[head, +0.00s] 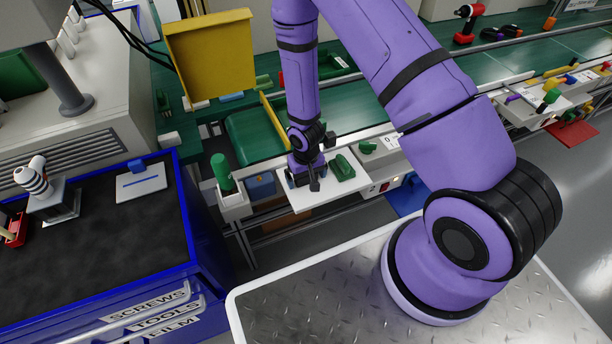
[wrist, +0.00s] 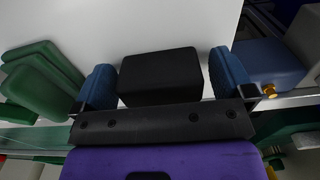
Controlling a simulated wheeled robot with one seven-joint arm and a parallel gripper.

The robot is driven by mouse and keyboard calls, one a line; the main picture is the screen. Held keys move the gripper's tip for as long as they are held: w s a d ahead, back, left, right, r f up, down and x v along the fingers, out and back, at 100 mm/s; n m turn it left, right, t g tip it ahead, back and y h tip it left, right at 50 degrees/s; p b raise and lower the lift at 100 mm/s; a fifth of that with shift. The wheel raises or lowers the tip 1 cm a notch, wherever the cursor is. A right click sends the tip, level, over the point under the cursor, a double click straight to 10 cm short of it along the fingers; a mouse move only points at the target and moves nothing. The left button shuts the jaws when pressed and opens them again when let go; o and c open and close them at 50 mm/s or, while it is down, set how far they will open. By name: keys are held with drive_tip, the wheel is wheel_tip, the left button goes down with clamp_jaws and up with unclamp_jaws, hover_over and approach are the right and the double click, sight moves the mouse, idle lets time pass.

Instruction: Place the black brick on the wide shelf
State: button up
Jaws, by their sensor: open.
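The black brick (wrist: 160,77) is in the wrist view, between the two blue fingertips of my gripper (wrist: 163,88). The fingers stand on either side of it, with a narrow gap on the left; contact on the right is hard to tell. The brick is over or on a white shelf board (wrist: 110,22), and it looks level. In the head view my gripper (head: 314,180) points down at the white shelf board (head: 298,202), low above it. I cannot make out the brick there, behind the gripper. My gripper is open.
A green object (head: 343,168) lies on the board right of my gripper, close by. A blue container (head: 262,186) is at its left. A green cylinder (head: 221,171) stands farther left. The blue cabinet with a dark top (head: 100,240) fills the lower left.

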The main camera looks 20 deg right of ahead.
drive_tip(key=s+d+r+t, duration=0.1)
drive_tip(key=s+d+r, duration=0.1)
drive_tip(key=r, duration=1.7)
drive_tip(key=s+d+r+t, duration=0.1)
drive_tip(key=d+r+t, duration=0.15)
drive_tip(key=r, duration=1.75)
drive_tip(key=s+d+r+t, duration=0.1)
drive_tip(key=s+d+r, duration=0.1)
drive_tip(key=s+r, duration=1.3)
drive_tip(key=s, duration=0.3)
drive_tip(key=shift+s+d+t, duration=0.15)
drive_tip(key=shift+d+t, duration=0.05)
drive_tip(key=shift+t, duration=0.15)
drive_tip(key=shift+c, duration=0.3)
